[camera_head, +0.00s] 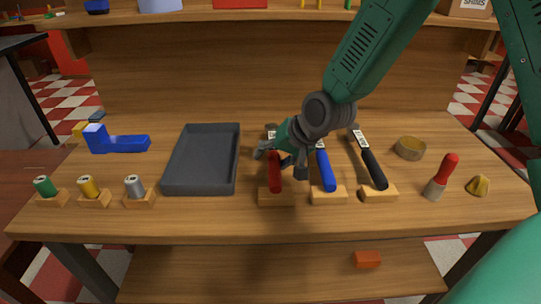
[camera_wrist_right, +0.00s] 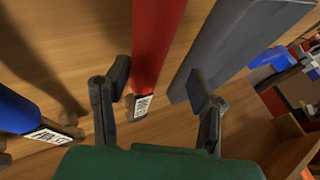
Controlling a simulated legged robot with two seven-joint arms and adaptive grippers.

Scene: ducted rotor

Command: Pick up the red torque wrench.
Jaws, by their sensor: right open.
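The red torque wrench (camera_head: 275,172) rests with its red handle on a small wooden block at the middle of the bench; its head end is partly hidden by my gripper. My right gripper (camera_head: 281,158) is open over it. In the right wrist view the red handle (camera_wrist_right: 156,45) and its white label lie between the two spread fingers (camera_wrist_right: 160,85), with visible gaps on both sides. I cannot tell how far the fingertips are above the wrench. My left gripper is not in view.
A blue-handled wrench (camera_head: 326,170) and a black-handled wrench (camera_head: 373,168) lie to the right on blocks. A grey tray (camera_head: 167,183) is close on the left.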

